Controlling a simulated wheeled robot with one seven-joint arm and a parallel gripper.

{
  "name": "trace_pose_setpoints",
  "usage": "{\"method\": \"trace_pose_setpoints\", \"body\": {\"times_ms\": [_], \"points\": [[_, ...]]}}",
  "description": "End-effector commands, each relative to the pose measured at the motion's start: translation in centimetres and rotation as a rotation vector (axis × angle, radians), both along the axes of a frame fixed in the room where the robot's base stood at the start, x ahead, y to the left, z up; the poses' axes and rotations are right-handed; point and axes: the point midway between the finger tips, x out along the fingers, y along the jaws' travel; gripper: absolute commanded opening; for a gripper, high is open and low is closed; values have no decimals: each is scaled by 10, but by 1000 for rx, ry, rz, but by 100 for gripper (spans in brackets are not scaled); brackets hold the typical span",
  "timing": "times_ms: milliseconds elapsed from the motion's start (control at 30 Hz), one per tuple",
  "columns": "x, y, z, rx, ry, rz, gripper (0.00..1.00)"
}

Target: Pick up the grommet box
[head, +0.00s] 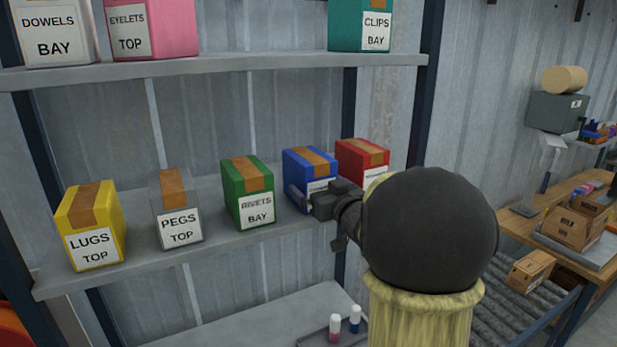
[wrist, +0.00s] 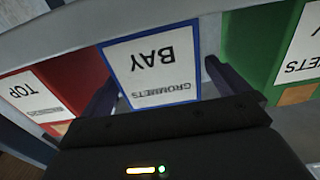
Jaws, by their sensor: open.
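The grommet box (head: 295,172) is blue with an orange tape strip on top, and stands upright on the middle shelf between the green and red boxes. Its white label, reading GROMMETS BAY, shows upside down in the wrist view (wrist: 152,66). My gripper (head: 312,197) is in front of the box and hides its lower front in the head view. In the wrist view my gripper (wrist: 162,74) is open, with one finger toward each side of the blue box. I cannot tell whether the fingers touch it.
The green RIVETS box (head: 238,182) and the red box (head: 362,152) stand on either side. Grey PEGS (head: 176,205) and yellow LUGS (head: 92,225) boxes are farther left. An upper shelf (head: 230,67) runs above. Two small bottles (head: 345,324) stand below.

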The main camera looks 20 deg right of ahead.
Motion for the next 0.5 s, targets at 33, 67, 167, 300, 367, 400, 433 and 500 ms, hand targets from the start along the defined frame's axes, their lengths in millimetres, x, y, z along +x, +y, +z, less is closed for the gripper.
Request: {"method": "trace_pose_setpoints", "body": {"times_ms": [33,67,167,300,367,400,433,500], "points": [[6,1,3,0,2,3,100],[9,1,4,0,2,3,100],[22,1,5,1,3,3,100],[39,2,4,0,2,3,100],[44,2,2,0,2,2,100],[45,2,2,0,2,2,100],[46,2,1,0,1,2,100],[46,2,1,-1,0,1,100]]}}
